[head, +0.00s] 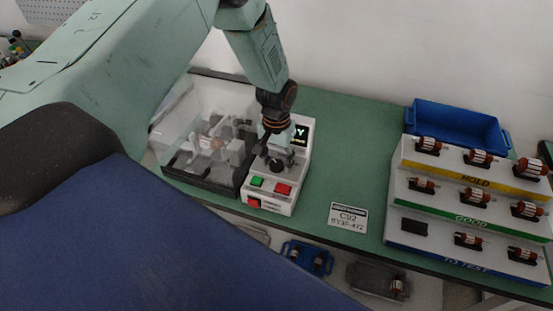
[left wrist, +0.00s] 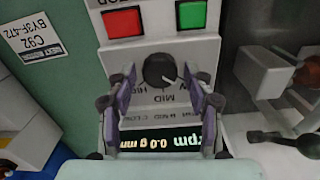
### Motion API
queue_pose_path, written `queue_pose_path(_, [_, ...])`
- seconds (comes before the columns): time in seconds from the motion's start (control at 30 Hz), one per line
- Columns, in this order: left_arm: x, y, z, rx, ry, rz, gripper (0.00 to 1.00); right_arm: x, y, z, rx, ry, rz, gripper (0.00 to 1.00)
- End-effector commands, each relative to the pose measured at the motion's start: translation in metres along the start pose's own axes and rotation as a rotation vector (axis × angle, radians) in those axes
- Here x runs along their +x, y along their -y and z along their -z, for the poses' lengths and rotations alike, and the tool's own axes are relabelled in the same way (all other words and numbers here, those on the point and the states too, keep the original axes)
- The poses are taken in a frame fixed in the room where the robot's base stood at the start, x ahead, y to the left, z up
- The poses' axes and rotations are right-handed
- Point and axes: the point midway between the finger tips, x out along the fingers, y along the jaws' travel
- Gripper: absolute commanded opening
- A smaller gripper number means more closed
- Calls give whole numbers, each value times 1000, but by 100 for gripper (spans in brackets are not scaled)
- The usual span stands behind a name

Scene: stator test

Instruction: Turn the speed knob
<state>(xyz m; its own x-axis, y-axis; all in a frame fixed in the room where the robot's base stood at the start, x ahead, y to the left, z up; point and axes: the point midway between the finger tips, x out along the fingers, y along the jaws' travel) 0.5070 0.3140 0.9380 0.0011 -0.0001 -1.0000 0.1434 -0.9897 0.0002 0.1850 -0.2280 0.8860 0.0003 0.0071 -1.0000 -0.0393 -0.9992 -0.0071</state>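The white control box (head: 296,190) stands on the green bench, with a green button (head: 257,181), a red button (head: 282,189) and a small display (head: 300,135). The round dark speed knob (head: 276,166) is on its top panel. In the left wrist view the knob (left wrist: 160,70) shows a light pointer mark, with MID and other labels around it. My left gripper (head: 273,147) is above the panel. Its fingers (left wrist: 161,88) are spread open on both sides of the knob, with clear gaps to it. The display in the wrist view reads 0.0 g mm. My right gripper is not in view.
A test fixture with a clear cover (head: 205,135) stands directly left of the box. A label card (head: 347,217) lies to the right. A tiered rack (head: 470,205) with several rotors and a blue bin (head: 455,122) are further right. The bench between box and rack is mostly clear.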

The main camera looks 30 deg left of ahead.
Motion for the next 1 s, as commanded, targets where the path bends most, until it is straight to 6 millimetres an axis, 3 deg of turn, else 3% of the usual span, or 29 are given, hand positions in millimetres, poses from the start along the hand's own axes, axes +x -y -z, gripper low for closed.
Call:
queue_pose_path(0.47, [-6,0,0,2,-1,0,62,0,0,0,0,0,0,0])
queue_pose_path(1.0, [-103,0,0,1,-2,-1,62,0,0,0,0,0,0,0])
